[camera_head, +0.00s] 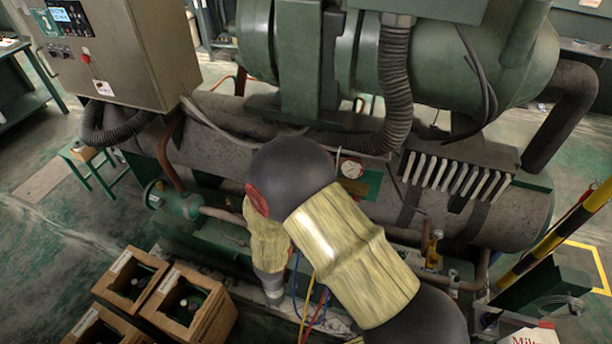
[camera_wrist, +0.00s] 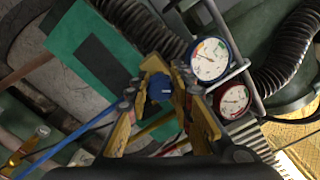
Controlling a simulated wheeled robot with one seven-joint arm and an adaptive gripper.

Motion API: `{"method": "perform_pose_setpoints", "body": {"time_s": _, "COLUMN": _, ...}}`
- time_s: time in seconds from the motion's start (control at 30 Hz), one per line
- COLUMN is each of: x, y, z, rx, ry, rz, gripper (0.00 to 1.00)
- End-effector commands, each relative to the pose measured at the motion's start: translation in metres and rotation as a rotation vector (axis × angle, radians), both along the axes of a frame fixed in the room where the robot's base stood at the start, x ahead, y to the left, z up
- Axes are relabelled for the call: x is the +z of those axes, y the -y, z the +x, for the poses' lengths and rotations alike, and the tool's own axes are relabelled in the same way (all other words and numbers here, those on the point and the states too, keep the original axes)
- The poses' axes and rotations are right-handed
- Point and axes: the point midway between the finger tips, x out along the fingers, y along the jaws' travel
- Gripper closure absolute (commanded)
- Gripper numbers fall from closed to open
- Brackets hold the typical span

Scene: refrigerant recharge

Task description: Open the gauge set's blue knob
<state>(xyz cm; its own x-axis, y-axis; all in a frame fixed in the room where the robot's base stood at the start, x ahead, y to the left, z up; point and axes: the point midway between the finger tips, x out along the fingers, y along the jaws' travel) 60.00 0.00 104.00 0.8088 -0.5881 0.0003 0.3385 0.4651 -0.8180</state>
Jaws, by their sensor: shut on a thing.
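In the wrist view, the gauge set's blue knob (camera_wrist: 160,86) sits between the fingertips of my gripper (camera_wrist: 158,92). The gripper is shut on the knob, with one finger on each side of it. The blue-rimmed gauge (camera_wrist: 210,59) and the red-rimmed gauge (camera_wrist: 232,99) are just right of the knob, beside a metal frame. A blue hose (camera_wrist: 66,144) runs off to the lower left. Blue, yellow and red hoses show below my arm.
A large green compressor (camera_head: 450,50) and dark pipes stand behind my arm. A grey control cabinet (camera_head: 110,45) is at the upper left. Open wooden crates (camera_head: 190,305) with cylinders stand at the lower left. A yellow-black post (camera_head: 570,225) is at the right.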

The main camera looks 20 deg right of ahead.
Motion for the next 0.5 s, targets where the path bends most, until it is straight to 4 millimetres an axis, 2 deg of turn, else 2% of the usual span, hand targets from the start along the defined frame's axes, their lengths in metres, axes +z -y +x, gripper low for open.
{"method": "perform_pose_setpoints", "body": {"time_s": 0.03, "x": 0.0049, "y": -0.0005, "z": 0.0002, "rx": 0.002, "ry": -0.029, "rz": -0.036, "gripper": 1.00}}
{"method": "perform_pose_setpoints", "body": {"time_s": 0.5, "x": 0.0025, "y": -0.0010, "z": 0.0008, "rx": 0.002, "ry": -0.285, "rz": -0.390, "gripper": 1.00}}
